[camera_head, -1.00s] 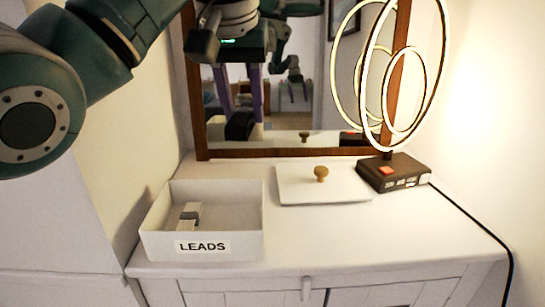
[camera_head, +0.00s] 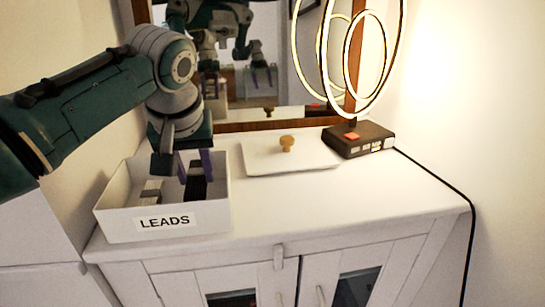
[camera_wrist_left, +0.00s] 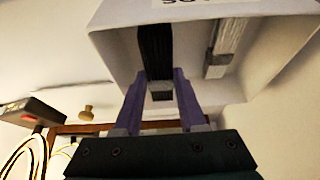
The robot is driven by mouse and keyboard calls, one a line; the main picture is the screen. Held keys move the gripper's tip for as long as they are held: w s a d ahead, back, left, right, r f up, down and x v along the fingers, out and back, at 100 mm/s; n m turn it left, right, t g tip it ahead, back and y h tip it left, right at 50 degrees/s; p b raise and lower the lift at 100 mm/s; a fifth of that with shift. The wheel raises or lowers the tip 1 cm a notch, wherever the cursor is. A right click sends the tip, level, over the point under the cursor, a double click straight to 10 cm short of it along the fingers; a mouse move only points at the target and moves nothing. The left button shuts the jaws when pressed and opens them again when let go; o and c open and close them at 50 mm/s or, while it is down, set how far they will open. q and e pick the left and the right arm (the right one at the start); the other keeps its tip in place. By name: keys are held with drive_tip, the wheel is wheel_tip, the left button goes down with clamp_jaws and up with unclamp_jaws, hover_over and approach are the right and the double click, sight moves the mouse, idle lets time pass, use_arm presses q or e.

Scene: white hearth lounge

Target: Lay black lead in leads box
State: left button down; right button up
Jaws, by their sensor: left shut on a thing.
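The leads box is a white open box (camera_head: 215,215) with a LEADS label, at the left of the cabinet top. My left gripper (camera_head: 194,172) reaches down into it from above, its purple fingers partly hidden by the wrist. It is shut on the black lead (camera_head: 197,188), a dark bundle inside the box walls. In the left wrist view the black lead (camera_wrist_left: 155,45) sits between the fingertips (camera_wrist_left: 158,78). Whether it touches the box floor I cannot tell. A pale grey lead (camera_head: 150,192) lies in the box to the left; it also shows in the left wrist view (camera_wrist_left: 230,40). My right gripper is not in view.
A white lid-like panel with a wooden knob (camera_head: 287,142) lies right of the box. A ring lamp on a dark base (camera_head: 358,140) stands behind, its cord trailing right. A wood-framed mirror (camera_head: 240,126) is at the back. The front right cabinet top (camera_head: 330,205) is clear.

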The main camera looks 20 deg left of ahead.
sight(195, 180)
use_arm(q)
drive_tip(key=shift+f+b, duration=0.3)
drive_tip(key=shift+f, duration=1.25)
drive_tip(key=shift+f, duration=0.3)
drive_tip(key=shift+c, duration=2.4)
unclamp_jaws()
drive_tip(key=shift+r, duration=0.1)
